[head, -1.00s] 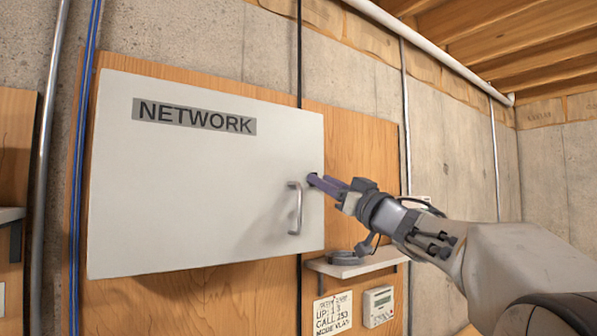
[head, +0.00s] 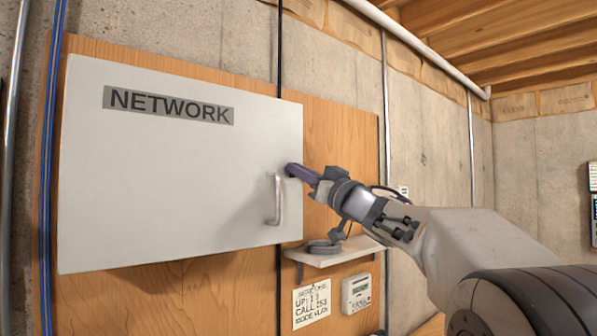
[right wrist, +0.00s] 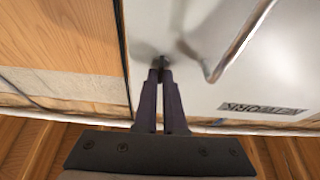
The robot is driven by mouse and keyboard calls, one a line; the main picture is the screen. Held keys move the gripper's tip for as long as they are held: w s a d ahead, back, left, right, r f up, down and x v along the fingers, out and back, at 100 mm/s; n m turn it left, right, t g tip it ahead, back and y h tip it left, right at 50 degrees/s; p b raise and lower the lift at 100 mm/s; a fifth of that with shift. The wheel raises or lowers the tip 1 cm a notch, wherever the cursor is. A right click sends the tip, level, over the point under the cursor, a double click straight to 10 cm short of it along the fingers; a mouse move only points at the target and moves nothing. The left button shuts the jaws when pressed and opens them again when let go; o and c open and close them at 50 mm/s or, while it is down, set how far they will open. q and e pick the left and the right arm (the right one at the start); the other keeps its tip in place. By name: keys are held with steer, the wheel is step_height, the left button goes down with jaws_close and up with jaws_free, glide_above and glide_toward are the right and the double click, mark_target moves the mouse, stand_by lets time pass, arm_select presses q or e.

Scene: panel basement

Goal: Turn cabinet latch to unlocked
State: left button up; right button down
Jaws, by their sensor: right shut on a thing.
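The white cabinet (head: 180,190) labelled NETWORK hangs on a plywood board, with its door closed. A silver bar handle (head: 274,200) is near the door's right edge. My right gripper (head: 294,170) is at the door's right edge, just up and right of the handle. Its purple-grey fingers are shut on the small dark latch, which they mostly hide. In the right wrist view the fingertips (right wrist: 160,66) meet at the latch on the white door, beside the handle (right wrist: 232,48). Which way the latch is turned cannot be told. My left gripper is not in view.
A small white shelf (head: 335,251) with a grey coiled item sits below the gripper. A paper note (head: 311,304) and a small white box with a display (head: 356,293) are under it. Blue pipes (head: 50,150) run up the left side. The right wall is mostly bare concrete.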

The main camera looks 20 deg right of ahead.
steer(key=shift+n, duration=0.4)
steer(key=n+g+y, duration=0.1)
steer(key=n, duration=0.3)
steer(key=n+g+y+p, duration=0.1)
steer(key=n+y, duration=0.1)
steer(key=n, duration=0.2)
steer(key=n+g+y, duration=0.1)
steer(key=n+g, duration=0.1)
steer(key=n, duration=0.1)
steer(key=shift+n+y+p, duration=0.3)
steer(key=shift+n, duration=0.1)
steer(key=n+g+p, duration=0.1)
steer(key=n, duration=0.2)
steer(key=n+g, duration=0.1)
steer(key=n, duration=0.2)
steer(key=shift+r+g+p, duration=0.1)
steer(key=shift+g+p, duration=0.25)
steer(key=shift+g, duration=0.05)
steer(key=shift+n+g+p, duration=0.45)
steer(key=shift+n+g, duration=0.05)
steer(key=shift+n, duration=1.1)
steer(key=c, duration=1)
jaws_free()
